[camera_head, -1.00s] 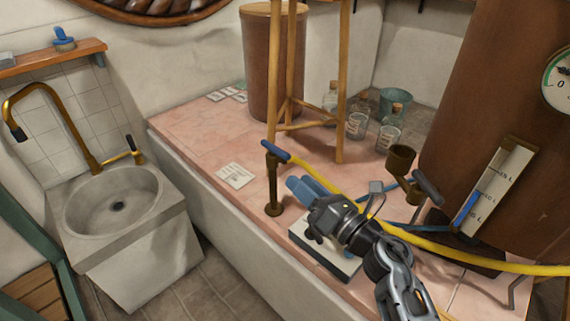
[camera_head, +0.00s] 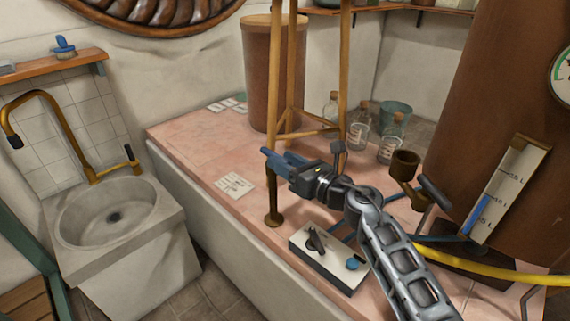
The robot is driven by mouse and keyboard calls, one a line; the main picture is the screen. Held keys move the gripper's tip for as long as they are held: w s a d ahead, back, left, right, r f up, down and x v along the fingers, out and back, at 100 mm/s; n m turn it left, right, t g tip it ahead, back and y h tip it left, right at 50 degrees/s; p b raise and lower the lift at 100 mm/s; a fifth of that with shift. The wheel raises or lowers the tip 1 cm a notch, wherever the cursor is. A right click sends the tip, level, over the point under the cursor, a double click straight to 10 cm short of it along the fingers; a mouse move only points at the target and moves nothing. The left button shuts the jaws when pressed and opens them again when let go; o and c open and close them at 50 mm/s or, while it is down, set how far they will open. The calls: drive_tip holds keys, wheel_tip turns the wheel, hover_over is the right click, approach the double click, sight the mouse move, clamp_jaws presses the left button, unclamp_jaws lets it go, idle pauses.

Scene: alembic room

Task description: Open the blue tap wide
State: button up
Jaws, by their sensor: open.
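A white box (camera_head: 348,280) with a black knob and a blue button sits below my arm. A wooden stand (camera_head: 349,75), glass bottles (camera_head: 359,137) and a brown cup-shaped fitting (camera_head: 404,163) are close by. A yellow hose (camera_head: 490,267) runs right. A sink (camera_head: 110,218) stands left.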

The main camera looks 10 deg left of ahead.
drive_tip(key=shift+w+a, duration=0.1)
drive_tip(key=shift+w, duration=0.05)
drive_tip(key=shift+c, duration=0.3)
clamp_jaws()
